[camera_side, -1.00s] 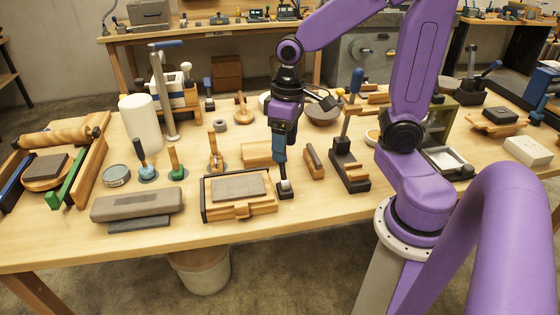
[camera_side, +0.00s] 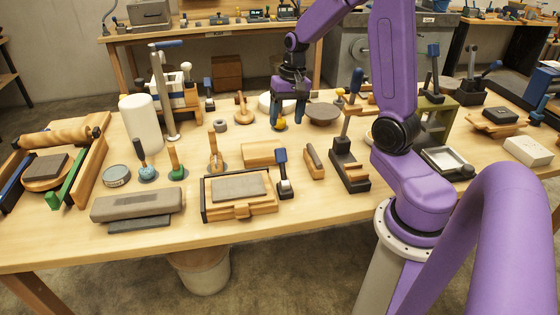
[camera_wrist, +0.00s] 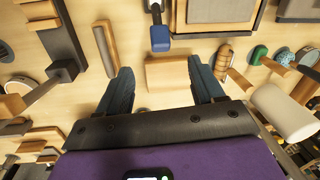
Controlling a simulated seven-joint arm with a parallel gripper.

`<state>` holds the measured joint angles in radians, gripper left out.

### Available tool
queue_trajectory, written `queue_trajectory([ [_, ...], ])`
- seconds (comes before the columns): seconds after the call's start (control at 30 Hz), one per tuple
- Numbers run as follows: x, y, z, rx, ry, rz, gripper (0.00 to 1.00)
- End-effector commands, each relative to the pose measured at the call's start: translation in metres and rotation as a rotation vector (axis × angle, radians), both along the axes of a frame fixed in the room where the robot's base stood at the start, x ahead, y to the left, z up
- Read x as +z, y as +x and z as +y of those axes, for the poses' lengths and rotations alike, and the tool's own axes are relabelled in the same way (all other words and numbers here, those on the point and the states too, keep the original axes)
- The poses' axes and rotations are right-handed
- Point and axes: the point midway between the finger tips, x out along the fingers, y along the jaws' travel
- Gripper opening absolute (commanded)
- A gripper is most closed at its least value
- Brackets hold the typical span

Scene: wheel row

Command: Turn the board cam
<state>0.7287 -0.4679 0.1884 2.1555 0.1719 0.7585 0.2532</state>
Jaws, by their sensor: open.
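No part is clearly marked as the board cam. The likeliest is the small blue-topped lever (camera_side: 282,168) on a dark base, right of a grey stone in a wooden frame (camera_side: 240,208); its blue top (camera_wrist: 160,42) shows at the top of the wrist view. My gripper (camera_side: 289,120) is open, raised behind the lever and apart from it. In the wrist view its two fingers (camera_wrist: 162,78) stand wide apart. A pale wooden block (camera_wrist: 172,75) shows between them, below; it lies left of the lever in the side view (camera_side: 264,153).
A dark block with a tall lever (camera_side: 347,165) stands to the right, near a small wooden block (camera_side: 314,163). The front table strip is clear.

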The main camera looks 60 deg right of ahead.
Motion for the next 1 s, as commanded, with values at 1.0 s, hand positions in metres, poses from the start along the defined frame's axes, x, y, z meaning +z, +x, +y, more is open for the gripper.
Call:
queue_trajectory([
  [1.0,-0.146,0.01,0.015,0.003,0.0,0.002,0.67],
])
